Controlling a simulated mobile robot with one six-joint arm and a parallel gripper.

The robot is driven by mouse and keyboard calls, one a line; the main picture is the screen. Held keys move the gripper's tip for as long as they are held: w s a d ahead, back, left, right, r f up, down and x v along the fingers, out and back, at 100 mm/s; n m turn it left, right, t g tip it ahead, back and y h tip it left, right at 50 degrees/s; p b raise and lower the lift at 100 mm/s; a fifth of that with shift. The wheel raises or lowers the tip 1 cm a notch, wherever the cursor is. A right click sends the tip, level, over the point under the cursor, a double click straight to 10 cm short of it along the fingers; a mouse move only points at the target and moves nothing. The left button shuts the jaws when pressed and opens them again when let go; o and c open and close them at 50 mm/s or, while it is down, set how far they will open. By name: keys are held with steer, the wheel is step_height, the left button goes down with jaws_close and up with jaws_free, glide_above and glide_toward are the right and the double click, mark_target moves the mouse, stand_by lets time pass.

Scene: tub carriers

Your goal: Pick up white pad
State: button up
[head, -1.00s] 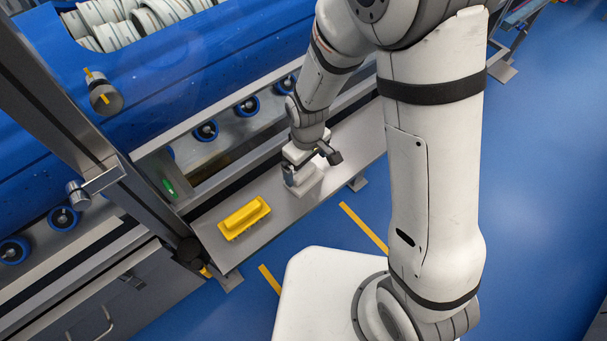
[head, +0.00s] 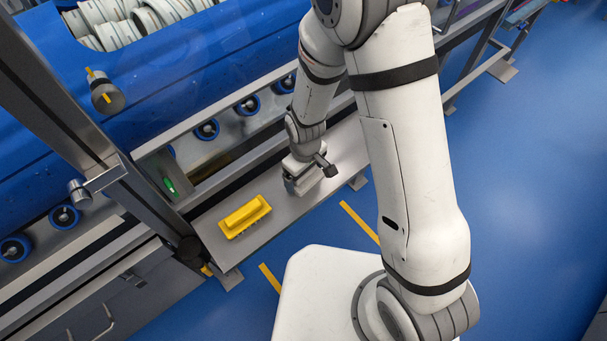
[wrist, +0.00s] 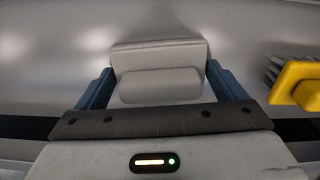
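The white pad (wrist: 160,86) shows in the wrist view as a pale block with a raised grip, resting on the grey metal shelf. My gripper (wrist: 160,72) is open, with one blue finger at each side of the pad. The fingertips are close to the pad's ends; I cannot tell whether they touch. In the head view my gripper (head: 302,177) is low over the shelf and mostly hides the pad.
A yellow brush (head: 245,216) lies on the metal shelf (head: 222,250) left of my gripper, and to the right in the wrist view. A blue machine with rollers stands behind the shelf. Dark metal posts rise at left.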

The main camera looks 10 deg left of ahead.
steer(key=c, duration=0.3)
steer(key=shift+r, duration=0.1)
step_height(320, 180, up, 28)
steer(key=shift+f+p, duration=0.1)
steer(key=shift+p, duration=0.4)
steer(key=o, duration=0.4)
steer(key=c, duration=0.3)
